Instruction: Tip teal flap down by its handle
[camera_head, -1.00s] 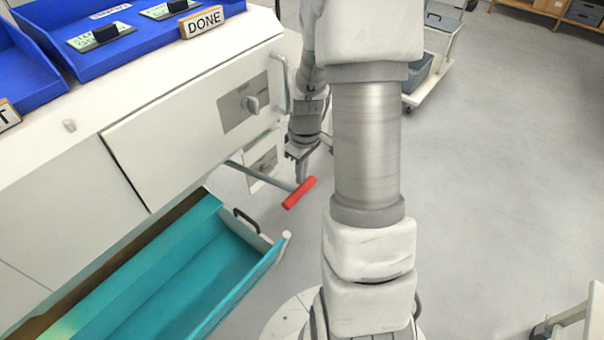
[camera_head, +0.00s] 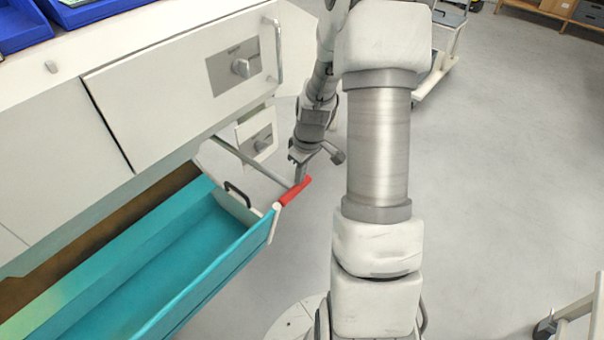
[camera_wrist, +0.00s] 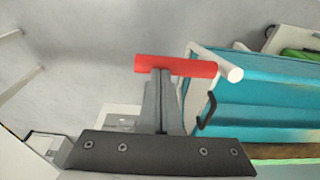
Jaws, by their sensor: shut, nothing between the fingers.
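The teal flap (camera_head: 190,262) is a long trough-like piece at lower left, tilted out from the white cabinet front.
The white cabinet front (camera_head: 160,95) with a grey knob plate (camera_head: 234,67) and a vertical bar handle (camera_head: 279,50) stands at left. Blue trays (camera_head: 85,8) lie on top. A wheeled cart (camera_head: 440,55) stands at the back.

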